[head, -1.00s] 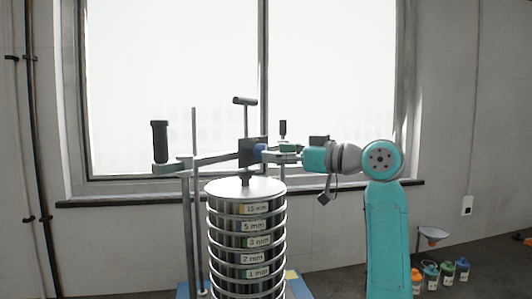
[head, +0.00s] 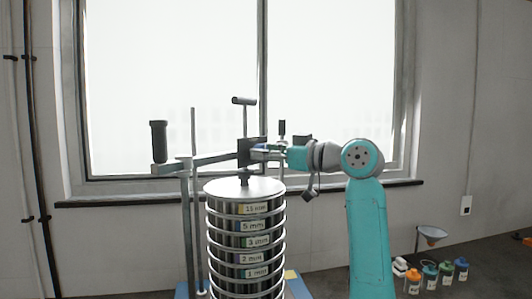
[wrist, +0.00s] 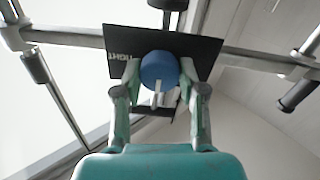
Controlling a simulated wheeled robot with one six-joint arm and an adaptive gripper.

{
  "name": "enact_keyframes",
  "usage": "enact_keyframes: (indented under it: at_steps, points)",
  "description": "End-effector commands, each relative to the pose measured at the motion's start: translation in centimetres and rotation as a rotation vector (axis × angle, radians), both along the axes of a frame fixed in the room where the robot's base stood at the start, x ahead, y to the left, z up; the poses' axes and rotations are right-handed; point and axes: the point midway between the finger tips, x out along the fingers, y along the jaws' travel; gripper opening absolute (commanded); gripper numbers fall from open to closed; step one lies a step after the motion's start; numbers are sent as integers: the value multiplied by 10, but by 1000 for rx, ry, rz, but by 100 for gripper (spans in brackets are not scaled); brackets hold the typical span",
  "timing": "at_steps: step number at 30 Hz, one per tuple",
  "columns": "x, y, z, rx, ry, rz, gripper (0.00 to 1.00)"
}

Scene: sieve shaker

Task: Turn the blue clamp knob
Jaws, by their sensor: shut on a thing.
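The blue clamp knob (wrist: 160,68) is a round blue cap in front of a dark square plate (wrist: 204,47) in the wrist view. The plate bears lettering that reads "TIGHT", and a pale pointer hangs below the knob. My gripper (wrist: 160,80) has one finger on each side of the knob and is shut on it. In the head view my gripper (head: 268,153) reaches the plate (head: 246,151) from the right and hides most of the knob.
A sieve stack (head: 246,229) with labelled rings stands below the clamp bar (head: 205,160). A dark upright handle (head: 159,142) is at the bar's left end, and a T-handle (head: 244,101) rises above. Several small capped bottles (head: 430,276) and a funnel (head: 432,234) are at the lower right.

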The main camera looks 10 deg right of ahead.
Motion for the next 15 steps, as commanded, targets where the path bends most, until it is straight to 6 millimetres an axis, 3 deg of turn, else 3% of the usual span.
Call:
enact_keyframes:
  at_steps: [15]
  points:
    - [0,0,0,141,142,1,6]
